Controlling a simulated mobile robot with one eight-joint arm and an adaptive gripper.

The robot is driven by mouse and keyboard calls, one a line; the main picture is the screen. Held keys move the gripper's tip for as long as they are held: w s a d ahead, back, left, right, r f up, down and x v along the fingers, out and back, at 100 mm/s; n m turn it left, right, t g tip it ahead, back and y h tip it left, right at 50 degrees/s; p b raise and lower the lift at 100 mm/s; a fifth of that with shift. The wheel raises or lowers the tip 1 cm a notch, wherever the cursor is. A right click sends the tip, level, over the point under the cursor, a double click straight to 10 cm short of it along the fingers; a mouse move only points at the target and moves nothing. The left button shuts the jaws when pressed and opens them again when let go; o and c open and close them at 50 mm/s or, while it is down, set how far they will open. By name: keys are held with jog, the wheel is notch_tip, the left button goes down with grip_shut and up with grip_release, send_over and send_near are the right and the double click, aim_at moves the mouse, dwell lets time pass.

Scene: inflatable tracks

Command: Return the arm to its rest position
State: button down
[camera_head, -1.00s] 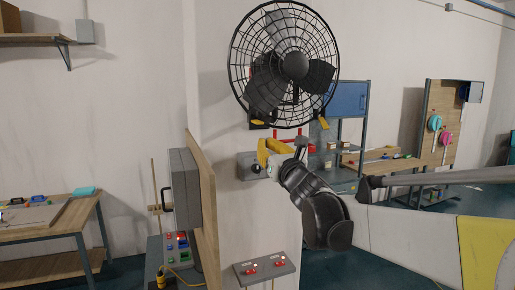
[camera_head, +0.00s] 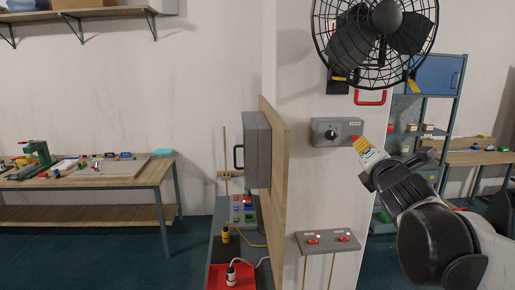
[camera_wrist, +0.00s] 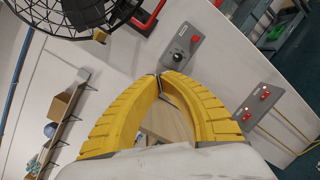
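My gripper (camera_head: 362,146) shows at the right of the head view as a yellow end on my dark, bent arm. It appears just right of the grey knob box (camera_head: 337,132) on the white wall. In the wrist view, its two ribbed yellow fingers (camera_wrist: 158,76) meet at the tips, with nothing held between them. The knob box also shows in the wrist view (camera_wrist: 181,47), beyond the fingertips and apart from them. The rest of my arm runs out of the head view at the lower right.
A caged black fan (camera_head: 385,40) hangs above the knob box. A panel with red switches (camera_head: 328,242) sits below. A wooden board (camera_head: 274,180) with a grey cabinet (camera_head: 257,150) juts out at its left. A workbench (camera_head: 90,180) stands far left. A blue cabinet (camera_head: 432,75) is behind my arm.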

jog(key=s+a+f+m+g+y+b, duration=0.1)
jog(key=s+a+f+m+g+b, duration=0.2)
jog(key=f, duration=1.3)
jog(key=s+a+f+m+g+y+b, duration=0.1)
jog(key=s+a+f+m+g+b, duration=0.3)
jog(key=s+f+m+b, duration=0.5)
jog(key=s+a+f+m+g+b, duration=0.3)
jog(key=s+f+m+b, duration=0.4)
jog(key=s+f+m, duration=0.6)
notch_tip(320, 180, down, 11)
jog(key=shift+s+a+g+y, duration=0.15)
jog(key=shift+s+g+y, duration=0.25)
jog(key=shift+s+g, duration=0.1)
jog(key=shift+w+r, duration=0.1)
